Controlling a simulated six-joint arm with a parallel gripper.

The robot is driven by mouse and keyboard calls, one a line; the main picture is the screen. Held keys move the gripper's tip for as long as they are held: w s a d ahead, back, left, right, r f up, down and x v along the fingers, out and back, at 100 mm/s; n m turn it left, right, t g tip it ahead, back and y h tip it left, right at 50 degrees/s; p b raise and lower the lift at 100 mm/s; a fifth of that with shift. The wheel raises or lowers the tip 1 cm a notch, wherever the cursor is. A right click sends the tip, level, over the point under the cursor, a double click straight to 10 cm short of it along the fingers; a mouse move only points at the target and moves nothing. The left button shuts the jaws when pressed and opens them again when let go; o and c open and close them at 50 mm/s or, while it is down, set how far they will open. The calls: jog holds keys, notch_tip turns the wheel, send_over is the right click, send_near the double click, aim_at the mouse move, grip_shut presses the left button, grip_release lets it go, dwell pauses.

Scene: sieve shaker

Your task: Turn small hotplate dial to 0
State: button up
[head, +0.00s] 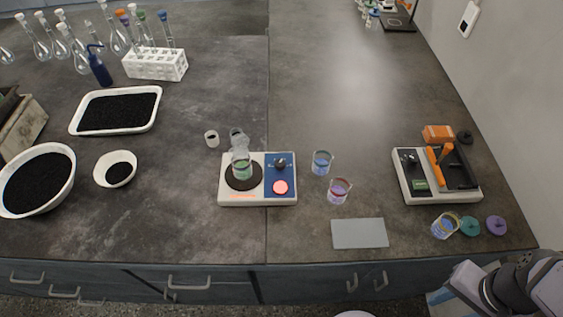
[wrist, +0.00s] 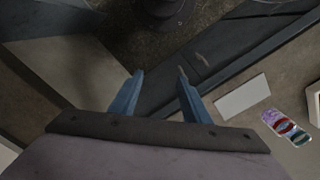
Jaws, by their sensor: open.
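The small hotplate (head: 230,198) stands near the middle of the bench in the head view, with a white body and a blue panel on its right. Its black dial (head: 280,163) sits at the top of that panel, above a glowing red-pink round part (head: 280,187). The dial's setting is too small to read. A flask with green liquid (head: 241,166) stands on the dark round plate. In the wrist view my gripper (wrist: 160,75) is open and empty, pointing toward the floor and the bench front. My arm is at the lower right in the head view, far from the hotplate.
Beakers with coloured liquid (head: 338,190) stand just right of the hotplate, with a flat grey plate (head: 359,233) in front. A second device with orange handles (head: 437,176) stands farther right. White trays of black grains (head: 157,92) are on the left. The back middle is clear.

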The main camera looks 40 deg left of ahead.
jog(key=w+a+f+m+y+b, duration=0.1)
jog(key=a+m+y+b, duration=0.1)
jog(key=a, duration=0.4)
jog(key=w+a+f+m+y+b, duration=0.1)
jog(key=a+f+m+y+b, duration=0.1)
jog(key=a, duration=0.4)
jog(key=w+a+f+m+g+y+b, duration=0.1)
jog(key=a+m+y+b, duration=0.1)
jog(key=a+m, duration=0.3)
jog(key=shift+w+a+f+m+b, duration=0.15)
jog(key=shift+w+a+f+b, duration=0.05)
jog(key=shift+a+b, duration=0.3)
jog(key=shift+w+a+f+m+b, duration=0.2)
jog(key=shift+a+b, duration=0.15)
jog(key=shift+a, duration=0.15)
jog(key=w+a+r+m+y+b, duration=0.25)
jog(key=a+m+y+b, duration=0.35)
jog(key=a, duration=0.9)
jog(key=g+p, duration=0.1)
jog(key=g, duration=0.1)
send_near(281, 163)
jog(key=shift+s+a+f+y, duration=0.1)
jog(key=shift+s+f+y, duration=0.1)
jog(key=shift+f+y, duration=0.35)
jog(key=shift+n, duration=0.25)
jog(key=shift+p+x, duration=0.5)
jog(key=shift+x, duration=3.4)
jog(key=shift+w, duration=0.1)
jog(key=c, duration=1)
